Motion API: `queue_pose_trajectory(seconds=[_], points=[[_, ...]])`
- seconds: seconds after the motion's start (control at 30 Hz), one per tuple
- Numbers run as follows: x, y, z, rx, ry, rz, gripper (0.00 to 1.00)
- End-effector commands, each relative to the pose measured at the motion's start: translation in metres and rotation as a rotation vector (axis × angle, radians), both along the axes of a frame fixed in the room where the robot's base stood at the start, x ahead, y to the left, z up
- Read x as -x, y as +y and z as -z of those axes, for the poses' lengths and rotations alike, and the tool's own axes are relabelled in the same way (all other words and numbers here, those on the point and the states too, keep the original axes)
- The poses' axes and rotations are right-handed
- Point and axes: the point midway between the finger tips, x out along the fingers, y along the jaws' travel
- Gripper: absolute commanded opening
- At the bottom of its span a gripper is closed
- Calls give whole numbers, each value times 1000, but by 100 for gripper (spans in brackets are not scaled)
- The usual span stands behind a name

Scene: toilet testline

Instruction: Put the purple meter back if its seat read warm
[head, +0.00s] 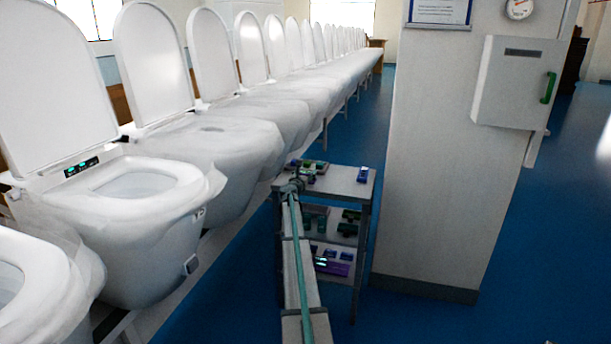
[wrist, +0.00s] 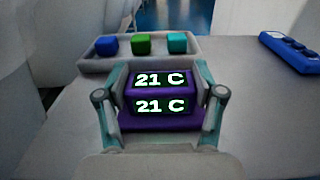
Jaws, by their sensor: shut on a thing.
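The purple meter (wrist: 160,120) is between the two fingers of my gripper (wrist: 160,95) in the wrist view, and the gripper is shut on it. Its two dark displays both read "21 C" in white. I cannot tell whether it rests on the grey top or hangs just above it. In the head view my gripper (head: 293,183) is over the top shelf of a grey cart (head: 343,183), and the meter is too small to make out there. A row of white toilets (head: 140,185) with raised lids runs along the left. One has a lit green panel (head: 81,167).
A tray (wrist: 95,66) with blue (wrist: 106,45), green (wrist: 141,43) and teal (wrist: 177,42) blocks lies behind the meter. A blue device (wrist: 290,50) lies right. Lower cart shelves hold several items, including a purple one (head: 332,267). A white pillar (head: 440,170) carries a green-handled cabinet (head: 515,85).

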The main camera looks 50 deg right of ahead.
Motion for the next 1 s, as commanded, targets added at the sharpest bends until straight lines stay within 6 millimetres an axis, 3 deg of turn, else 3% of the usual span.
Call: queue_pose_trajectory(seconds=[0.37, 0.4, 0.5, 1.0], points=[[0, 0, 4, 1, 0, 0, 21], [0, 0, 3, 1, 0, 0, 74], [0, 0, 3, 1, 0, 0, 91], [1, 1, -1, 1, 0, 0, 93]])
